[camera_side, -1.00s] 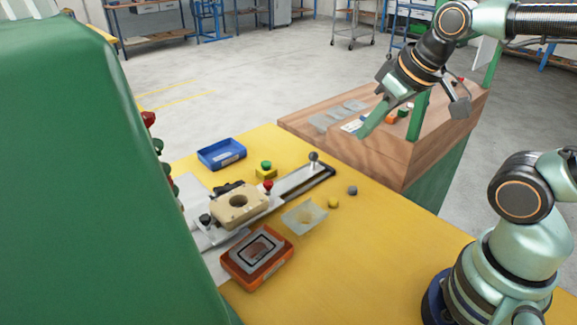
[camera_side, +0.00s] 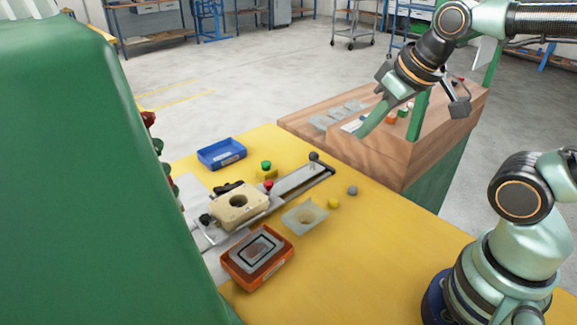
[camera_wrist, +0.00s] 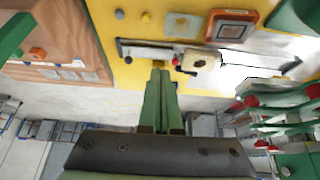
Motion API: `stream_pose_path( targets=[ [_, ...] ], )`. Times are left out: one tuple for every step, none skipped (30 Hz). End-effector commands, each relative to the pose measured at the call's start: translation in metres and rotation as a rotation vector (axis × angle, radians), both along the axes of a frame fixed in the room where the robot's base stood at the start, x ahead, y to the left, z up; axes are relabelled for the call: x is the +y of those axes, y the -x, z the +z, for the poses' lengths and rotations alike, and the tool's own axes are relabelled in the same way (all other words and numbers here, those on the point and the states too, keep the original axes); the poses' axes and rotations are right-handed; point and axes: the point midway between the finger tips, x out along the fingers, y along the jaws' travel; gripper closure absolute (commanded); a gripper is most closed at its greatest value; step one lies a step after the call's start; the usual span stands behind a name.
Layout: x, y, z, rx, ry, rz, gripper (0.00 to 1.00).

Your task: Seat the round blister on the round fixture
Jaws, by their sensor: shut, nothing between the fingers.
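The round blister (camera_side: 306,216) is a clear, translucent sheet with a round cup. It lies on the yellow table, to the right of the fixture; it also shows in the wrist view (camera_wrist: 182,25). The round fixture (camera_side: 238,207) is a cream block with a round hole, on a metal slide; it shows in the wrist view too (camera_wrist: 200,61). No blister shows on it. My gripper (camera_side: 361,133) has green fingers, shut and empty, held well away from the blister, before the wooden bench in the side view. In the wrist view its fingers (camera_wrist: 158,72) point toward the slide.
An orange tray (camera_side: 278,269) with a grey framed piece stands in front of the fixture. A blue bin (camera_side: 222,153) stands behind. Green and red buttons, a slide knob (camera_side: 314,157) and yellow and grey knobs (camera_side: 334,203) rise nearby. A green machine housing (camera_side: 90,190) blocks the left.

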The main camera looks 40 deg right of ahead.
Motion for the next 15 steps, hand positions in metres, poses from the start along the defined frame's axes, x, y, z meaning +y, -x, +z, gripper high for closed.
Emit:
stream_pose_path(
  targets=[
    [0.0, 0.0, 0.0, 0.0, 0.0, 0.0, 1.0],
    [0.0, 0.0, 0.0, 0.0, 0.0, 0.0, 1.0],
    [0.0, 0.0, 0.0, 0.0, 0.0, 0.0, 1.0],
    [0.0, 0.0, 0.0, 0.0, 0.0, 0.0, 1.0],
    [0.0, 0.0, 0.0, 0.0, 0.0, 0.0, 1.0],
    [0.0, 0.0, 0.0, 0.0, 0.0, 0.0, 1.0],
    [0.0, 0.0, 0.0, 0.0, 0.0, 0.0, 1.0],
    [0.0, 0.0, 0.0, 0.0, 0.0, 0.0, 1.0],
    [0.0, 0.0, 0.0, 0.0, 0.0, 0.0, 1.0],
    [0.0, 0.0, 0.0, 0.0, 0.0, 0.0, 0.89],
    [0.0001, -0.0002, -0.0001, 0.001, 0.001, 0.002, 0.77],
    [0.0004, -0.0008, -0.0005, 0.004, 0.005, 0.011, 0.62],
    [0.0008, -0.0018, -0.001, 0.009, 0.01, 0.022, 0.5],
    [0.0014, -0.0032, -0.0019, 0.016, 0.017, 0.038, 0.39],
    [0.0026, -0.0057, -0.0036, 0.028, 0.032, 0.07, 0.23]
  ],
)
